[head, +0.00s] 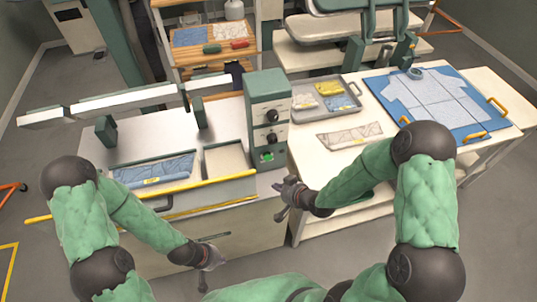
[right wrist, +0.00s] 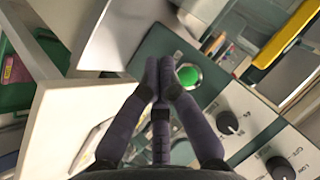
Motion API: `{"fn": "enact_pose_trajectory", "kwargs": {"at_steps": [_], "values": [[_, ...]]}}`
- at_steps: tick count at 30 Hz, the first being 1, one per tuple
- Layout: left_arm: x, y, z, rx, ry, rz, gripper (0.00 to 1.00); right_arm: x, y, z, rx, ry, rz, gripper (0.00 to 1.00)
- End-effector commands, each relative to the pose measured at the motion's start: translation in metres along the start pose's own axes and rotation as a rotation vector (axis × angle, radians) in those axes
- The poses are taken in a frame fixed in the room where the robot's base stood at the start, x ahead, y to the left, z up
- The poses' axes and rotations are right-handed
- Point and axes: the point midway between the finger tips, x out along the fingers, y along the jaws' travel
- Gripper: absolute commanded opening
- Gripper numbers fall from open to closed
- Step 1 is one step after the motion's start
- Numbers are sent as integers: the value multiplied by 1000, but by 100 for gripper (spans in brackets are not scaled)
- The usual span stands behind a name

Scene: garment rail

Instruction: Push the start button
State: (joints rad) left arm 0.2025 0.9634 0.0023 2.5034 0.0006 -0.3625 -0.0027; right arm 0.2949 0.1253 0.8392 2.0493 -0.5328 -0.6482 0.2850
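The green start button (head: 267,157) is low on the front of the control box (head: 267,95), under black knobs. In the right wrist view the round green button (right wrist: 188,76) sits in a metal ring on a dark green panel. My right gripper (head: 283,187) is in front of and below the box. In the right wrist view its fingertips (right wrist: 159,64) are together with nothing between them, just left of the button; I cannot tell their exact distance from the panel. My left gripper (head: 207,270) hangs low before the cabinet, too small to tell if open.
A bench with a yellow-edged tray (head: 180,192) holding folded cloth stands left of the box. Right of it a table carries a grey tray (head: 335,107) of packets and a blue board (head: 468,125) with a light garment. Open floor lies at the lower left.

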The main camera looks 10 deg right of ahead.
Motion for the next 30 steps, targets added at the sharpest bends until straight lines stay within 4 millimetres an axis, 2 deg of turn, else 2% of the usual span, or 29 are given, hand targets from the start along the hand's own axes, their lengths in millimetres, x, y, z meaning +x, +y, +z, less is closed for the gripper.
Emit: {"fn": "enact_pose_trajectory", "kwargs": {"at_steps": [16, 30], "values": [[0, 0, 0, 0, -1, 0, 0, 3, -1, -6, -3, 7, -3, 0], [1, 0, 0, 0, 0, 0, 0, 42, -2, -46, -4, 6, -3, 0]]}}
